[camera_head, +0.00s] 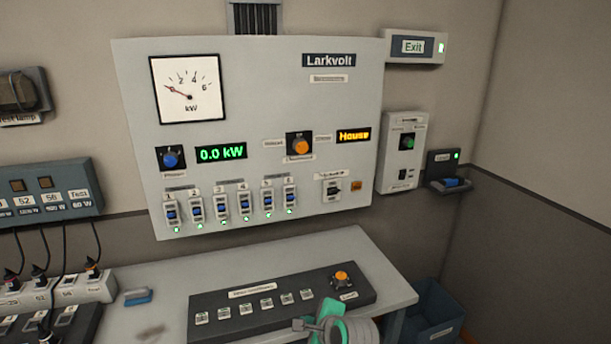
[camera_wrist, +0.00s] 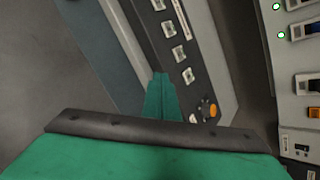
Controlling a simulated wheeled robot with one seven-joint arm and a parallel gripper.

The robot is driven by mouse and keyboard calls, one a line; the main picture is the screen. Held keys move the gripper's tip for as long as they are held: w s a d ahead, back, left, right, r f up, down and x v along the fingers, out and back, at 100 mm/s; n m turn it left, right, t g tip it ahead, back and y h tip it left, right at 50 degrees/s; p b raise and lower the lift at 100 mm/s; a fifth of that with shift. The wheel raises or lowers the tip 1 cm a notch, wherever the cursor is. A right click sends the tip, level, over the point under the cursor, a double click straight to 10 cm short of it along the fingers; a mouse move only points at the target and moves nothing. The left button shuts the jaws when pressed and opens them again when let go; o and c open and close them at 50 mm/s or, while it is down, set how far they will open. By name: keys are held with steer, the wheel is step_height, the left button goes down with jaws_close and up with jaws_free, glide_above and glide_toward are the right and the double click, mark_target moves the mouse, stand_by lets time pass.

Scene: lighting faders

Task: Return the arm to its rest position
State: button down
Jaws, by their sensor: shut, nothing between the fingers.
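My gripper (camera_head: 322,325) shows at the bottom of the head view, in front of the dark control strip (camera_head: 232,312) on the bench. Its green fingers are shut with nothing between them. In the wrist view the green fingertips (camera_wrist: 161,95) show beside the same strip with its row of buttons and orange knob (camera_wrist: 209,109). The gripper hides part of the strip's front edge. I cannot tell whether it touches the strip.
The Larkvolt panel (camera_head: 265,100) on the wall has a kW meter, several breakers and a display reading 0.0 kW. The grey bench (camera_head: 375,265) bears the strip and a blue object (camera_head: 137,297). A socket strip with cables (camera_head: 60,292) is at left, a blue bin (camera_head: 437,308) at right.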

steer(key=s+a+f+n+t+h, duration=0.3)
steer(key=s+f+n, duration=0.4)
steer(key=s+f, duration=1.2)
steer(key=s+d+r+n+t, duration=0.1)
steer(key=s+r+n, duration=0.2)
steer(key=s, duration=0.6)
steer(key=s+d+r+n+t+h, duration=0.1)
steer(key=s+r+n, duration=0.3)
steer(key=s, duration=0.5)
steer(key=s+r+n+t, duration=0.2)
steer(key=s+r+n, duration=0.2)
steer(key=s, duration=0.5)
steer(key=n, duration=0.2)
steer(key=shift+d+n+h, duration=0.3)
steer(key=shift+d, duration=0.1)
steer(key=shift+r, duration=0.1)
